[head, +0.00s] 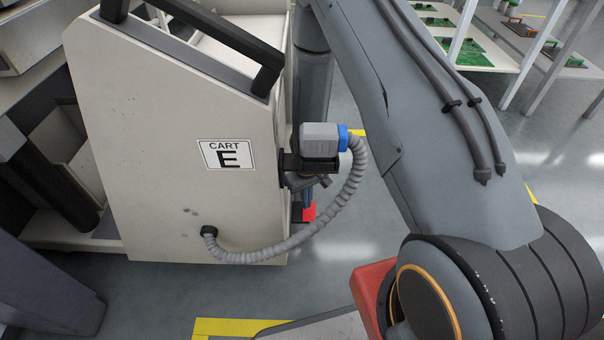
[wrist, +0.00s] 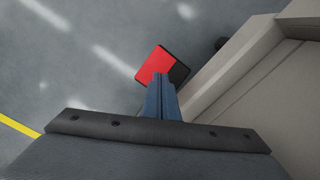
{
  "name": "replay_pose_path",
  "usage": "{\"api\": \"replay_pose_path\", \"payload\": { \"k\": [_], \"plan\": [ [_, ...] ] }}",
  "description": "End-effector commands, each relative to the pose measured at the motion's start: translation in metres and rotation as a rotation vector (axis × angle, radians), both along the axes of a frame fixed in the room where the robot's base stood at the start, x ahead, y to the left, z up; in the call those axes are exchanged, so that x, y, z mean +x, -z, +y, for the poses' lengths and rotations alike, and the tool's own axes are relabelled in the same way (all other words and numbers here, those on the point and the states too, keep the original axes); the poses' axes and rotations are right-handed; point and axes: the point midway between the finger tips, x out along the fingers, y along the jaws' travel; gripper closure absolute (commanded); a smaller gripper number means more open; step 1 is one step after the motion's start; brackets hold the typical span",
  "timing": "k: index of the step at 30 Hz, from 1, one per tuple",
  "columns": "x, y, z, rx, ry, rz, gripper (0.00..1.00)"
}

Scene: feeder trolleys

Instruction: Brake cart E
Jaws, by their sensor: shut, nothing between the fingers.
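Cart E (head: 150,150) is a cream trolley with a black handle, left of centre in the head view. Its label (head: 226,154) reads CART E. A red pedal (head: 309,213) shows low beside the cart's right edge. In the wrist view the pedal (wrist: 153,65) is a red pad with a black part, near the cart's wall (wrist: 225,75). My gripper (head: 307,203) points down at the pedal, with blue fingers shut and empty. In the wrist view the fingertips (wrist: 161,76) overlap the pedal's near edge; I cannot tell whether they touch it.
A grey plug with a blue collar (head: 322,139) sits in a bracket on the cart, close to my arm. Its ribbed hose (head: 350,190) loops out and back to the cart. Tables with green boards (head: 472,52) stand at back right. Grey floor is open on the right.

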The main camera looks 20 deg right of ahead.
Motion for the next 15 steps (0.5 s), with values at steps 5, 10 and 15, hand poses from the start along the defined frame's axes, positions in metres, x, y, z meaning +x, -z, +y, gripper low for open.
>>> {"api": "replay_pose_path", "payload": {
  "k": [5,10,15],
  "plan": [
    [-0.001,-0.020,0.000,0.000,0.000,-0.001,1.00],
    [0.000,-0.036,0.000,0.000,0.000,-0.001,1.00],
    [0.000,-0.051,0.000,0.000,0.000,-0.001,1.00]
  ]
}}
